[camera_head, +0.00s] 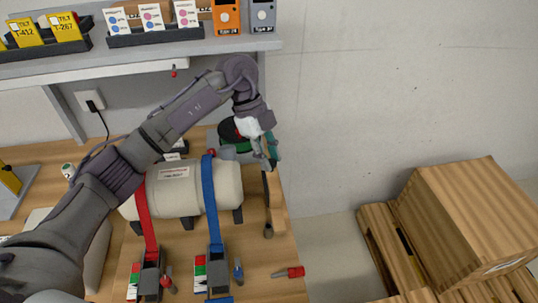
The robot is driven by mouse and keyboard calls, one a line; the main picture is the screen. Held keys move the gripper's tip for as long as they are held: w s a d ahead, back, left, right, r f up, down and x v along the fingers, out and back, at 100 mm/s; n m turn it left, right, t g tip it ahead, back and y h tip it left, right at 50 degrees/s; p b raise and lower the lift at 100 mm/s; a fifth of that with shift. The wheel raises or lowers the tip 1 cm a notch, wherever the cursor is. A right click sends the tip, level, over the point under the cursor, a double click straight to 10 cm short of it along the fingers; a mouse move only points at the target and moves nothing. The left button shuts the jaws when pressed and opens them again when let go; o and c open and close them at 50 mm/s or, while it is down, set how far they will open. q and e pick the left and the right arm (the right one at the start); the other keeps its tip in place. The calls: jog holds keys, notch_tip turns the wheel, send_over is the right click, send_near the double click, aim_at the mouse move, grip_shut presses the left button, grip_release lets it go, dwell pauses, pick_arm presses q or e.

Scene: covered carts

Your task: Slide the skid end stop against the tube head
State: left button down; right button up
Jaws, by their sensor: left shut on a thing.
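The white tube (175,190) lies on its side on dark feet on the wooden bench, under a red strap (143,215) and a blue strap (209,195). Its head (236,187) is the right end. The skid end stop (277,192), a tan upright piece with a dark face, stands to the right of the head, with a gap between them. My left gripper (266,158) reaches over from behind the tube, points down and is shut at the top of the end stop. The fingers partly hide the contact. My right gripper is out of view.
Ratchet buckles (150,275) and a red-handled tool (289,272) lie at the bench front. A dark round object (234,132) is behind the tube. A shelf (150,48) with cards overhangs the back. A wooden crate (465,215) on a pallet stands right, beyond open floor.

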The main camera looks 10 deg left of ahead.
pick_arm(q)
jog(key=shift+s+a, duration=0.3)
jog(key=shift+a, duration=0.45)
jog(key=shift+s+a, duration=0.3)
jog(key=shift+a, duration=0.45)
jog(key=c, duration=0.9)
grip_release()
jog(key=shift+d, duration=0.15)
jog(key=v, duration=0.7)
jog(key=shift+r, duration=0.25)
